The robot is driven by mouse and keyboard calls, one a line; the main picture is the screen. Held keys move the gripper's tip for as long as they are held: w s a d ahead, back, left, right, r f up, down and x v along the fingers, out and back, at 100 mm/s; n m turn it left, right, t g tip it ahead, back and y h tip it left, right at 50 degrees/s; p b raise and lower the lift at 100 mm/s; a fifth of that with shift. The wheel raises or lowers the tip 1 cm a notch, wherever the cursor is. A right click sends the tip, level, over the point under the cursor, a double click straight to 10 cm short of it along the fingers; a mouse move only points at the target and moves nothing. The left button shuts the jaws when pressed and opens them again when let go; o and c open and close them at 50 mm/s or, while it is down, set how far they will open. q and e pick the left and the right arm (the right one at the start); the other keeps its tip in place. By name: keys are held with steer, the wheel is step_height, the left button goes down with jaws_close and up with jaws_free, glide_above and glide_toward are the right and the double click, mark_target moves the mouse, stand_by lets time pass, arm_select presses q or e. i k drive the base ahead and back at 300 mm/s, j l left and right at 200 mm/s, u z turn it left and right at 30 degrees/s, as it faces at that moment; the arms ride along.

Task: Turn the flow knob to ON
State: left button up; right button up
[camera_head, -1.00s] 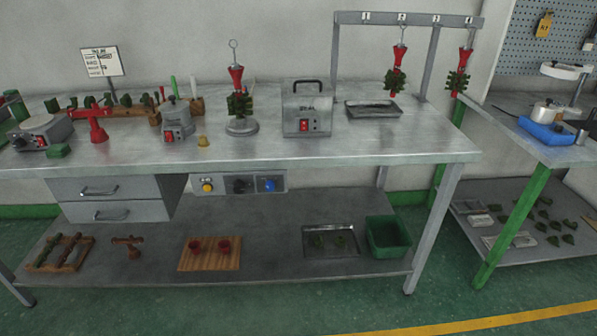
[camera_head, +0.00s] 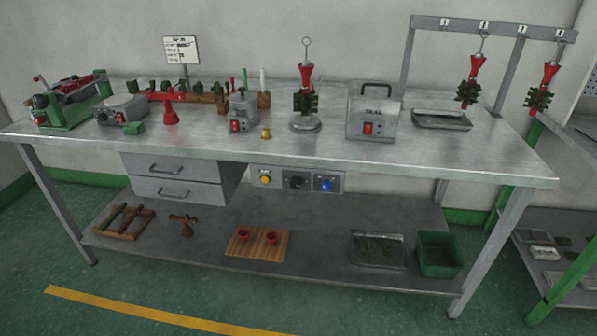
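A grey control panel (camera_head: 283,190) hangs under the front edge of the metal workbench, right of the drawers. It carries a yellow round control (camera_head: 265,180), a black round knob (camera_head: 297,182) and a blue round control (camera_head: 326,184) side by side. The panel's labels are too small to read, so I cannot tell which one is the flow knob or how it is set. Neither of my grippers shows in the head view.
The workbench (camera_head: 330,150) carries a green machine (camera_head: 70,103) at left, a wax pot (camera_head: 243,112), a wax tree on a stand (camera_head: 305,95) and a grey box with a red switch (camera_head: 372,112). Drawers (camera_head: 175,180) sit left of the panel. Green floor lies open in front.

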mark_target(326, 184)
steer(key=i+j+u, duration=0.1)
steer(key=i+j, duration=0.7)
steer(key=i, duration=0.25)
steer(key=u, duration=0.05)
